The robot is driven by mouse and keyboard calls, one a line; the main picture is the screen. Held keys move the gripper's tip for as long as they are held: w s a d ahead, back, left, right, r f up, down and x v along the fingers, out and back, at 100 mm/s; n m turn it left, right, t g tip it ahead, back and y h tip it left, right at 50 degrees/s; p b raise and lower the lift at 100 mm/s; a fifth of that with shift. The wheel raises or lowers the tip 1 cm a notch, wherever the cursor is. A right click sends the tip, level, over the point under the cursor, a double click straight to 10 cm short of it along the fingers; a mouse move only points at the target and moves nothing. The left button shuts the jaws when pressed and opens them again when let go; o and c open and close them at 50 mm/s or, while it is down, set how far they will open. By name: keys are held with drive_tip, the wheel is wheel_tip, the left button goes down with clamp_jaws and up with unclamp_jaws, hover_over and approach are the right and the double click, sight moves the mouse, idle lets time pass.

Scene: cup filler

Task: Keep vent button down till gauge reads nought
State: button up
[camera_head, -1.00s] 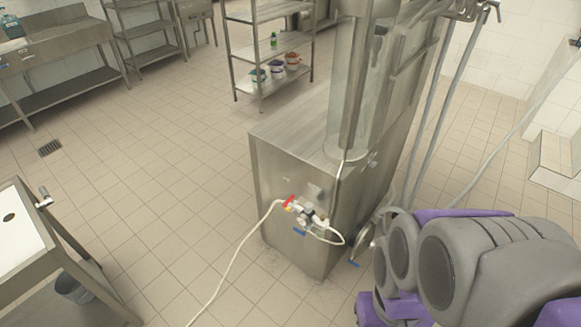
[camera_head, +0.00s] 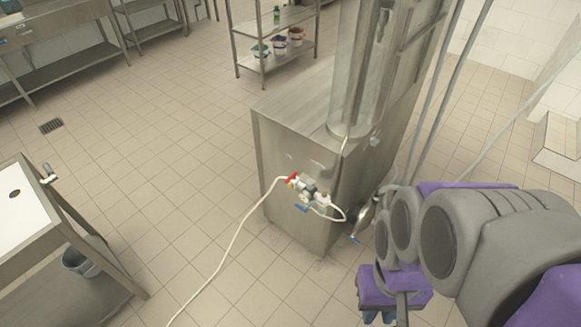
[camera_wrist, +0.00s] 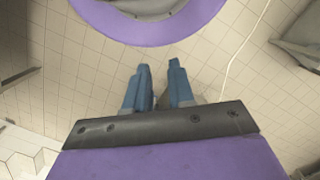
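The filler (camera_head: 285,175) is a steel cabinet with a tall clear cylinder on top, in the middle of the head view. A small cluster of air fittings (camera_head: 312,194) with a red lever and blue parts sits on its front face. The gauge and vent button are too small to tell apart there, and no reading is legible. My gripper (camera_head: 378,317) shows only in part at the bottom of the head view, well below and right of the fittings. In the wrist view my gripper's (camera_wrist: 159,66) two blue fingers are apart, with nothing between them.
A white hose (camera_head: 232,243) runs from the fittings across the floor. A steel table (camera_head: 70,225) stands at the left, with a bucket (camera_head: 80,262) under it. Shelving (camera_head: 275,25) stands behind.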

drive_tip(key=shift+c, duration=0.3)
clamp_jaws()
idle(1.5)
